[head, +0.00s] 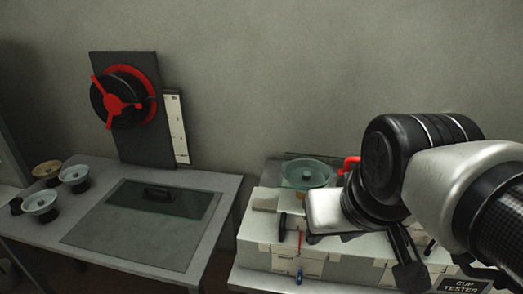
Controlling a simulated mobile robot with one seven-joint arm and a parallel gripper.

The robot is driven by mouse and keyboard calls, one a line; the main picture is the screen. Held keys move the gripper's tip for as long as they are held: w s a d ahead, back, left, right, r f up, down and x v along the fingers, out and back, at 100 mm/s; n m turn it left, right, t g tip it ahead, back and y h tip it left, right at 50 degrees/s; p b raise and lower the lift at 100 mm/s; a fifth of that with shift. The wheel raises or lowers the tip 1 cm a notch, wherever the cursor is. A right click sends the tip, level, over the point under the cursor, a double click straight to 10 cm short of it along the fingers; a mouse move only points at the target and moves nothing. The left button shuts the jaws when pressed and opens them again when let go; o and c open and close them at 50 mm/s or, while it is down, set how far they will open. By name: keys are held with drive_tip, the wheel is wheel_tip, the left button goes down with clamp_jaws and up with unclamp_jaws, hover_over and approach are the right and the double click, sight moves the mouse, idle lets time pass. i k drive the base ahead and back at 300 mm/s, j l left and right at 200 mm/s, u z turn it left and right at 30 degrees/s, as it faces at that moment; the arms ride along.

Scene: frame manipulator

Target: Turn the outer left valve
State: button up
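I cannot tell for sure which part is the outer left valve. At the right, a pale box-shaped unit (260,250) carries small coloured parts on its front: a thin red one (300,241) and a blue-tipped one (298,277). A red handle-like part (349,163) shows behind my arm. My gripper (375,245) hangs at the end of my arm, over the right part of this unit, and hides much of it. Its dark finger parts point down, and their opening is not clear. I see nothing held.
A grey table (215,182) with a dark glassy panel (165,198) stands at the left. Several small dishes, one of them a pale dish (41,202), stand on it. A red-handled wheel (116,103) is mounted on a dark upright board. A glass dish (306,173) sits behind the unit.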

sight(299, 281)
drive_tip(key=j+z, duration=0.5)
drive_tip(key=k+l+z, duration=0.1)
drive_tip(key=z, duration=0.4)
drive_tip(key=k+l+z, duration=0.25)
drive_tip(key=z, duration=0.25)
drive_tip(key=k+u, duration=0.1)
drive_tip(key=u, duration=0.65)
drive_tip(key=k+u, duration=0.15)
drive_tip(key=u, duration=0.25)
drive_tip(key=j+u, duration=0.15)
drive_tip(key=u, duration=0.25)
drive_tip(key=k, duration=0.05)
